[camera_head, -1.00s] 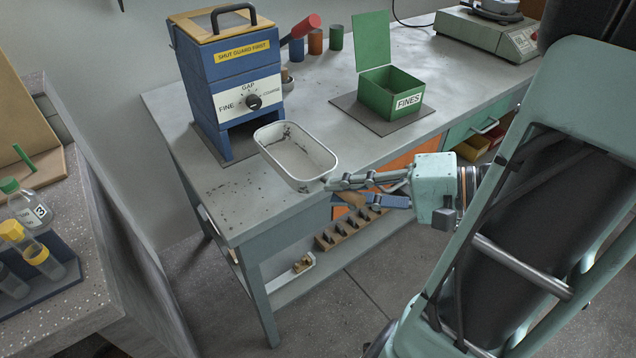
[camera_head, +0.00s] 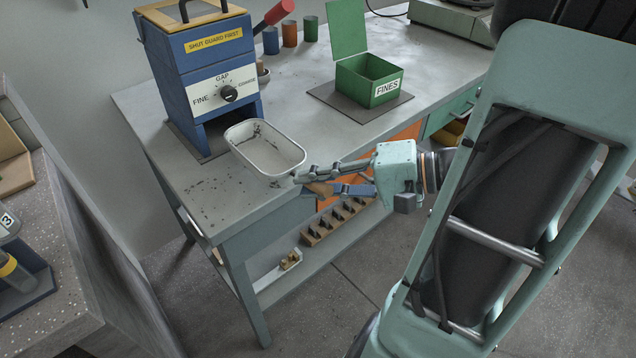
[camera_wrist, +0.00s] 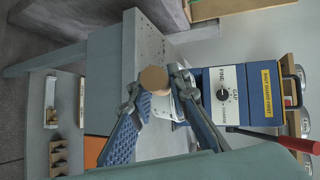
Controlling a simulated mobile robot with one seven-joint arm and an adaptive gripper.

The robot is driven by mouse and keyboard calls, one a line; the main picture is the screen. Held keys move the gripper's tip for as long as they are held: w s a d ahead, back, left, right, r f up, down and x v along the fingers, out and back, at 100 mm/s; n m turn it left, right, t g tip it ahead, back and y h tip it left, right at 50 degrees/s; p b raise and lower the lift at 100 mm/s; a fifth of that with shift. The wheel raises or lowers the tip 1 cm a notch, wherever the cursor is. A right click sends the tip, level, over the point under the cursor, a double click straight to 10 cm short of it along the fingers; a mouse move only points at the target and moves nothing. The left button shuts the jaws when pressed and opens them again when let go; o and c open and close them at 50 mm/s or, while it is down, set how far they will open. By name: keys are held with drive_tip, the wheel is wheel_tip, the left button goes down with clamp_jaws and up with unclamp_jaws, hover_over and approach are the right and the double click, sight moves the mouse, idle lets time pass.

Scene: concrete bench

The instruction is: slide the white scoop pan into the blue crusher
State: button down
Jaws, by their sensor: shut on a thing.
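The white scoop pan (camera_head: 266,160) is an oblong, round-cornered tray with dark specks inside. It is in front of the blue crusher (camera_head: 172,77), near the bench's front edge; I cannot tell if it touches the bench. The crusher has a dark opening low in its front (camera_head: 215,133), just behind and left of the pan. My gripper (camera_head: 307,180) is shut on the pan's brown handle (camera_head: 318,188) at the pan's near right side. In the wrist view the handle's round end (camera_wrist: 153,78) shows between the fingers, the pan mostly hidden behind, and the crusher (camera_wrist: 237,95) beyond.
A green FINES box (camera_head: 362,90) with open lid stands on a dark mat to the right. Small coloured cylinders (camera_head: 289,34) and a red-ended lever (camera_head: 274,15) are behind. A slotted wooden rack (camera_head: 338,220) sits on the lower shelf.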

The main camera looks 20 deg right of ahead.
drive_tip(key=shift+w+a+f+b, duration=0.2)
drive_tip(key=shift+w+f+b, duration=0.3)
drive_tip(key=shift+f, duration=0.2)
approach(237, 138)
drive_tip(key=shift+s+a+f, duration=0.25)
drive_tip(key=shift+s+a, duration=0.2)
drive_tip(key=shift+s, duration=0.4)
drive_tip(key=shift+s+a+f, duration=0.25)
drive_tip(key=shift+s+a, duration=0.15)
drive_tip(key=shift+s, duration=0.5)
drive_tip(key=shift+s+a+f, duration=0.3)
drive_tip(key=shift+s+a, duration=0.15)
drive_tip(key=shift+s, duration=0.4)
drive_tip(key=shift+w+a+f+b, duration=0.1)
drive_tip(key=shift+w+a+b, duration=0.4)
drive_tip(key=shift+w, duration=1)
drive_tip(key=shift+w+a+f+b, duration=0.1)
drive_tip(key=shift+w+a+b, duration=0.35)
drive_tip(key=shift+w, duration=1.05)
drive_tip(key=shift+w+a+f+b, duration=0.1)
drive_tip(key=shift+w+a+b, duration=0.35)
drive_tip(key=shift+w, duration=1.1)
drive_tip(key=shift+a, duration=0.1)
drive_tip(key=c, duration=1.7)
unclamp_jaws()
drive_tip(key=shift+c, duration=0.2)
drive_tip(key=v, duration=1.2)
